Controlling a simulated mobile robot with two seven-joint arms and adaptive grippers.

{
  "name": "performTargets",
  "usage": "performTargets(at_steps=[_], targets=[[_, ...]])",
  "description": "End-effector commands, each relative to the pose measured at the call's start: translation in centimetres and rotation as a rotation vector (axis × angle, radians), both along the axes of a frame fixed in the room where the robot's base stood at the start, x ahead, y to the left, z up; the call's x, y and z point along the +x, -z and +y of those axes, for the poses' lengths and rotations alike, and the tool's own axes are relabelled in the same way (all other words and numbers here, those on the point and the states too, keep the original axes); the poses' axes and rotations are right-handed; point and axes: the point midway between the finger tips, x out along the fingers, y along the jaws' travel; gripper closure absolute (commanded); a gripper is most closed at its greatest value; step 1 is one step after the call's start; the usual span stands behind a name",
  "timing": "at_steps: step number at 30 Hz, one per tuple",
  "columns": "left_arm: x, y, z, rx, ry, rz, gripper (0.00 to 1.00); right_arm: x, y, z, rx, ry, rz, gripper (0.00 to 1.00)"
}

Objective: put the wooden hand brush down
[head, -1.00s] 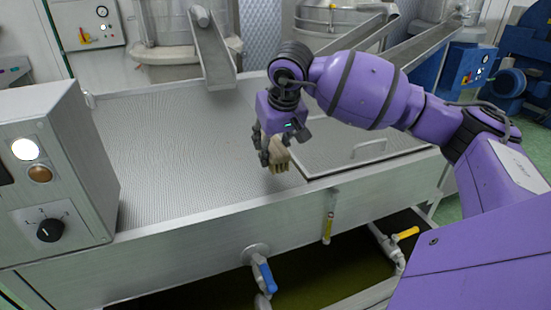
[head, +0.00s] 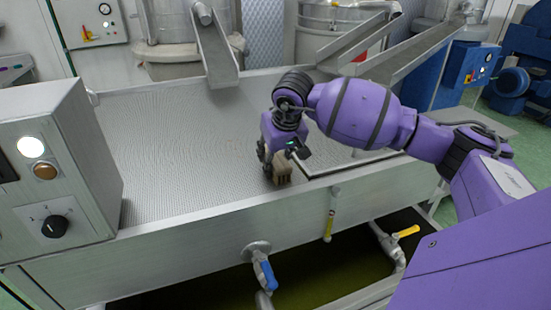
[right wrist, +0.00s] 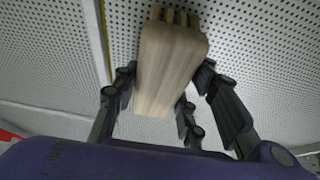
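The wooden hand brush (head: 283,173) is a pale wooden block with short tufts at one end. My right gripper (head: 272,168) is at the brush, over the front edge of the perforated metal deck (head: 190,150). In the right wrist view, the brush (right wrist: 170,65) lies between the fingers of my right gripper (right wrist: 167,80), which close against both its sides. The tufts point away from the wrist, towards the perforated sheet. I cannot tell whether the brush touches the deck. My left gripper is not in view.
A control box (head: 55,180) with a knob stands at the left of the deck. A lid (head: 350,155) lies right of the brush. A metal chute (head: 216,50) reaches over the back. The deck's left and middle are clear.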

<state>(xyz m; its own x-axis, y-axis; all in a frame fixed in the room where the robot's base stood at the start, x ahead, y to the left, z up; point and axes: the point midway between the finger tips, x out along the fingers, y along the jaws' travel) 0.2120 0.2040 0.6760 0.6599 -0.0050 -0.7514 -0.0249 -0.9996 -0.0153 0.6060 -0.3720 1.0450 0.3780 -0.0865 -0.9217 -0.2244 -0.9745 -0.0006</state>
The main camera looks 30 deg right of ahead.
Motion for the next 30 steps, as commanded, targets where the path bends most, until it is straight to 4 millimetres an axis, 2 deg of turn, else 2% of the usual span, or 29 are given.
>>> performTargets(at_steps=[1, 3, 12, 16, 20, 30], targets=[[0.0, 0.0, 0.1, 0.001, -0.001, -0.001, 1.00, 0.0, 0.1, 0.0, 0.000, 0.000, 0.002, 0.53], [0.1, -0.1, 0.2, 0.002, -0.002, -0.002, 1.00, 0.0, 0.1, 0.0, 0.000, 0.000, 0.002, 0.44], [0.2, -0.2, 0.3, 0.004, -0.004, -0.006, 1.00, 0.0, 0.0, 0.0, 0.000, 0.000, 0.002, 0.43], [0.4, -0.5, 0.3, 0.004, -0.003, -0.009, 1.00, -0.2, -1.0, 0.0, -0.002, -0.001, -0.002, 0.43], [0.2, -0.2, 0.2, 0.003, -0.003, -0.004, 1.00, -1.0, -3.0, 0.2, -0.003, -0.001, -0.002, 0.43], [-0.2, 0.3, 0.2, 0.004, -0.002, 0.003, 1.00, -3.7, -9.3, 0.8, -0.003, 0.001, 0.001, 0.43]])
